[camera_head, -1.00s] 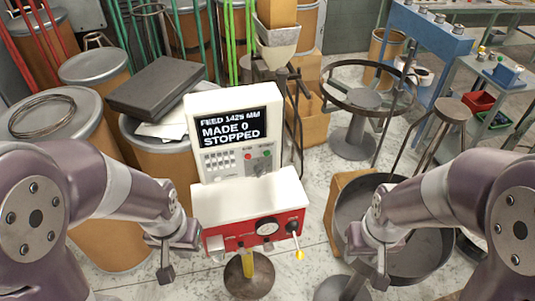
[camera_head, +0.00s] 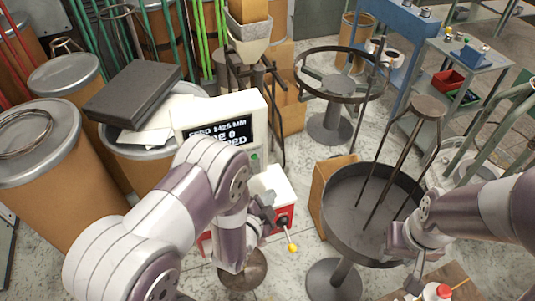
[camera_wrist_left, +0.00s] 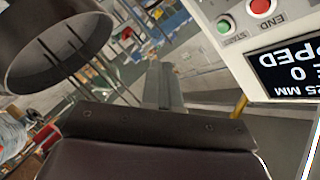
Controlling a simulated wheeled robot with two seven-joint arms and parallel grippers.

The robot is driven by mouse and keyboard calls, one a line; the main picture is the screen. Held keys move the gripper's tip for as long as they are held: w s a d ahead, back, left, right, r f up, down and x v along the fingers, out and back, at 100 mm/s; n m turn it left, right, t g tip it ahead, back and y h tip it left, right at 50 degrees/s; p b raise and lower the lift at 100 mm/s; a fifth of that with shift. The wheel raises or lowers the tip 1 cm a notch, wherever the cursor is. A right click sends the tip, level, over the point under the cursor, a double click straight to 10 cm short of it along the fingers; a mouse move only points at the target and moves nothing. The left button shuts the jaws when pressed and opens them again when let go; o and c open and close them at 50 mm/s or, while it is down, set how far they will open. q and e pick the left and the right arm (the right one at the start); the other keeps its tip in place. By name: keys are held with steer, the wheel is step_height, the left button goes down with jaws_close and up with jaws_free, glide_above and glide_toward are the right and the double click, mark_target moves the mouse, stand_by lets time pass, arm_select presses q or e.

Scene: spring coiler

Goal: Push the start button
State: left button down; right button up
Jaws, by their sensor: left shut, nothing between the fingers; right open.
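The white and red spring coiler (camera_head: 256,112) stands in the middle of the head view, partly hidden by my left arm. Its screen (camera_head: 238,133) is partly covered. The green start button (camera_head: 254,157) shows just right of my arm. In the left wrist view the panel is upside down, with the green start button (camera_wrist_left: 224,24) beside the red END button (camera_wrist_left: 260,6) at top right. My left gripper (camera_head: 264,207) is shut and empty in front of the machine, below the button and apart from it. My right gripper (camera_head: 414,284) is open at lower right, away from the machine.
A yellow-tipped lever (camera_head: 292,247) sticks out from the machine's red front. A large dark round pan (camera_head: 345,226) on a stand is to the right. Drums (camera_head: 62,160) crowd the left. A red-capped bottle (camera_head: 437,292) is near my right gripper.

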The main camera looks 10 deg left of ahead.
arm_select(q)
steer(key=shift+w+r+m+t, duration=0.2)
steer(key=shift+r+m+t, duration=0.2)
steer(key=shift+r, duration=0.35)
steer(key=w+a+b, duration=0.1)
steer(key=w+a, duration=0.4)
steer(key=w, duration=0.2)
steer(key=shift+w, duration=0.15)
steer(key=shift+w+b, duration=0.15)
steer(key=shift+b, duration=0.25)
stand_by(1.4)
steer(key=shift+w+a, duration=0.2)
